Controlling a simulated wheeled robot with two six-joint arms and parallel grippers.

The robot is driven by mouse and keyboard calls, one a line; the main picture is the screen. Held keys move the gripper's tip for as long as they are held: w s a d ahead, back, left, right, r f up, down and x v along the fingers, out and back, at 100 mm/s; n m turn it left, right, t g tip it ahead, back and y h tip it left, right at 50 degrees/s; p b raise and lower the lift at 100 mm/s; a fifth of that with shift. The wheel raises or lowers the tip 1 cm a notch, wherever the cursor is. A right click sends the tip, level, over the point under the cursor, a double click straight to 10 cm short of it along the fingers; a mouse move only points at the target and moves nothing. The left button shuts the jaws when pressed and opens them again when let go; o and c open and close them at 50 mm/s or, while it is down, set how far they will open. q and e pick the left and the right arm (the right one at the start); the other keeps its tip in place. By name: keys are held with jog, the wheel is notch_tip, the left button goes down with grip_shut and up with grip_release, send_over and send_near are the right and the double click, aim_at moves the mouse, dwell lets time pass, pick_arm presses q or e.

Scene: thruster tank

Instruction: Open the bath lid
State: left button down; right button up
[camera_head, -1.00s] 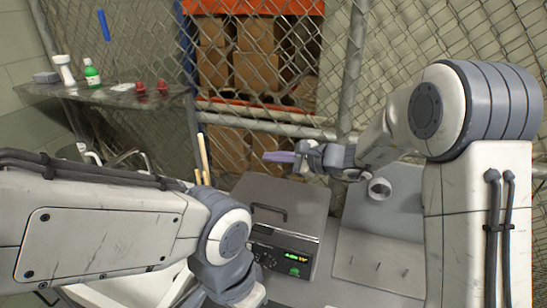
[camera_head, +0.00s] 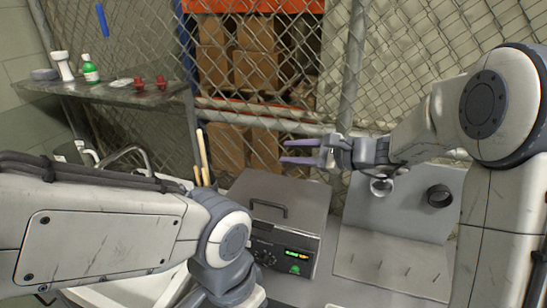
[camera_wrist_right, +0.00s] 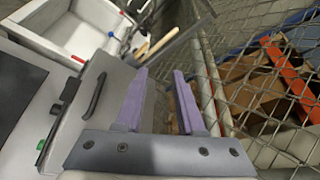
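The bath (camera_head: 290,262) is a grey box with a green-lit front panel. Its grey lid (camera_head: 300,195) lies shut on top, with a dark bar handle (camera_head: 268,209). The lid handle also shows in the right wrist view (camera_wrist_right: 97,95), left of the fingers. My right gripper (camera_head: 285,151) is open and empty, its two purple fingers pointing left, above and behind the lid and apart from the handle. In the right wrist view the parted fingers (camera_wrist_right: 161,71) have nothing between them. My left arm crosses the lower left; its gripper is out of view.
A shelf (camera_head: 110,94) at the left holds a green bottle (camera_head: 89,70) and red items. A white sink (camera_wrist_right: 85,25) with wooden sticks near it is beside the bath. A mesh fence (camera_head: 355,90) stands behind. A grey panel (camera_head: 400,205) stands right of the bath.

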jog(key=shift+b+v, duration=0.45)
jog(key=shift+v, duration=1.8)
